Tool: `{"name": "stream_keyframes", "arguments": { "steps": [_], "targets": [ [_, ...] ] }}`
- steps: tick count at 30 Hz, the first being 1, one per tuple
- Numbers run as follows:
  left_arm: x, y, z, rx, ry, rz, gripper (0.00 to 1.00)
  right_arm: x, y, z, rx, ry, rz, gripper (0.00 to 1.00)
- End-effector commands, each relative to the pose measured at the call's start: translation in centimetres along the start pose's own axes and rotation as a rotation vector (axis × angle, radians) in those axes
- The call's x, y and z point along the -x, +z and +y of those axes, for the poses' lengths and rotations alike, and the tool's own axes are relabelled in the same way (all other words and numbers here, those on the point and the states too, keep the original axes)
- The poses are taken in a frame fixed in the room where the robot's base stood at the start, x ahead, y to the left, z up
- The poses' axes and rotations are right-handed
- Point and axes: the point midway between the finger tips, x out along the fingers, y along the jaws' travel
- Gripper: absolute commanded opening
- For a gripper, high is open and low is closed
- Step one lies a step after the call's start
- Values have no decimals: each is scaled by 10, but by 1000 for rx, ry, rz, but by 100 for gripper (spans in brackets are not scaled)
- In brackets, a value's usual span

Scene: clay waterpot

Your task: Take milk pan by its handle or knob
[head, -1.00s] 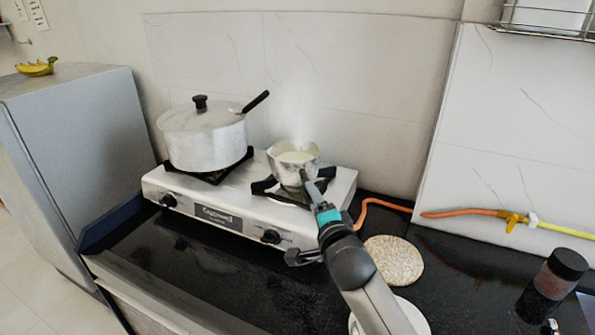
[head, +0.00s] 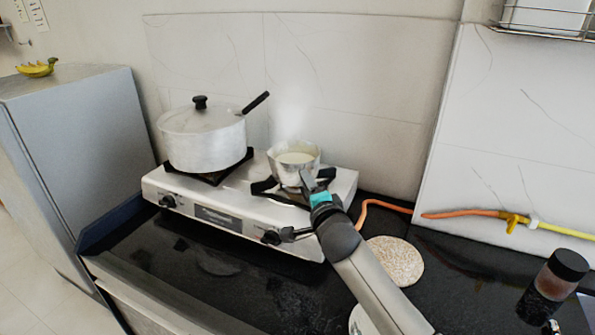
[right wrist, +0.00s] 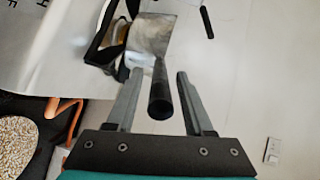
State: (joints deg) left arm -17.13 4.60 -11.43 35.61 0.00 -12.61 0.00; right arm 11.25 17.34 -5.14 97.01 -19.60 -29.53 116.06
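The milk pan (head: 288,174) is a small silver pot with white contents, upright on the right burner of the stove. Light steam rises above it. In the right wrist view its body (right wrist: 151,36) is at the top and its dark handle (right wrist: 160,92) points toward the gripper. My right gripper (head: 318,181) is at the pan's near right side in the head view, covering most of the handle there. In the right wrist view the gripper (right wrist: 157,85) is open, with the handle between its two fingers and gaps on both sides. My left gripper is not in view.
A large lidded pot (head: 203,145) stands on the left burner of the silver stove (head: 230,185). An orange hose (head: 455,213) runs behind a round speckled mat (head: 396,262) on the black counter. A dark-lidded jar (head: 553,280) stands at right.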

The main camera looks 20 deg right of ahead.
Motion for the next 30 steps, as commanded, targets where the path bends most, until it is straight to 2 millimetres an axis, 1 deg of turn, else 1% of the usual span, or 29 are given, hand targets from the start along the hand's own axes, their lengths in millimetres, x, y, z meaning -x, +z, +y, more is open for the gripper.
{"name": "stream_keyframes", "arguments": {
  "steps": [1, 2, 13, 30],
  "targets": [
    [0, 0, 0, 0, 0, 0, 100, 0, 0, 0, 0, 0, 0, 45],
    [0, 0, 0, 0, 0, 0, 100, 0, 0, 0, 0, 0, 0, 42],
    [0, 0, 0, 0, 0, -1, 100, 0, 0, 0, -1, 1, 0, 0],
    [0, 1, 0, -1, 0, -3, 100, 0, 0, 1, -1, 1, 0, 0]
  ]
}}
